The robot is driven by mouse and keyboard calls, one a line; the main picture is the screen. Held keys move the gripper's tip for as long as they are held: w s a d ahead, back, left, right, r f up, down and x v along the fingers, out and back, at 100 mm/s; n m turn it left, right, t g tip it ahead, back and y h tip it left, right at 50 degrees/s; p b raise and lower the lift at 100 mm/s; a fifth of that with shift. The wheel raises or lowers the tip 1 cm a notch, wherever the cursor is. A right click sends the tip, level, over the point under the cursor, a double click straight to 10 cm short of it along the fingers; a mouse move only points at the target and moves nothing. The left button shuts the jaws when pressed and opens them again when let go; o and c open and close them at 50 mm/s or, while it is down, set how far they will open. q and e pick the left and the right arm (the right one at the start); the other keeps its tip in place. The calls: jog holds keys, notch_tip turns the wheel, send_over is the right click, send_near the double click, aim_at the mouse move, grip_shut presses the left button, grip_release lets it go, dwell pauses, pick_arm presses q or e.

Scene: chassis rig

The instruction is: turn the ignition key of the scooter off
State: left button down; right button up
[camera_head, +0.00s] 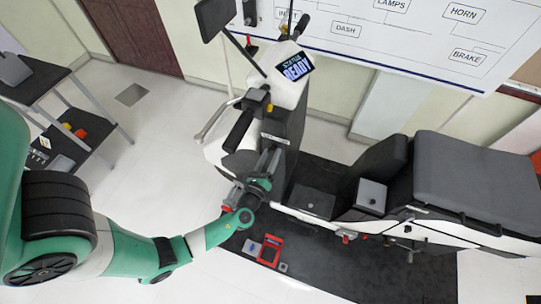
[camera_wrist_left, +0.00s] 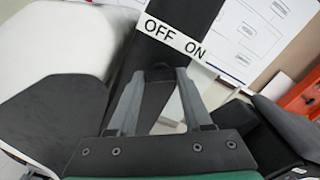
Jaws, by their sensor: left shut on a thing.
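The white and black scooter (camera_head: 288,90) stands in the middle of the head view, its display reading "STATUS READY". A white label (camera_wrist_left: 173,38) with "OFF" and "ON" is on its dark column in the left wrist view, with "OFF" on the left. My left gripper (camera_head: 268,160) reaches in from the left at the front column, below the label. In the left wrist view its fingers (camera_wrist_left: 158,75) are closed in just below the label, shut on the ignition key. The key is mostly hidden between the fingertips, so its angle cannot be told. My right gripper is not in view.
A handlebar with a black grip (camera_head: 240,130) is above my left gripper. A black seat (camera_head: 475,180) is at the right. A red tray (camera_head: 269,250) and small items lie on the dark mat (camera_head: 340,265). A shelf cart (camera_head: 60,120) stands at the left.

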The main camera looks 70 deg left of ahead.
pick_arm(q)
jog(key=shift+n+b, duration=4.45)
jog(key=shift+n, duration=1.35)
jog(key=shift+c, duration=1.6)
grip_release()
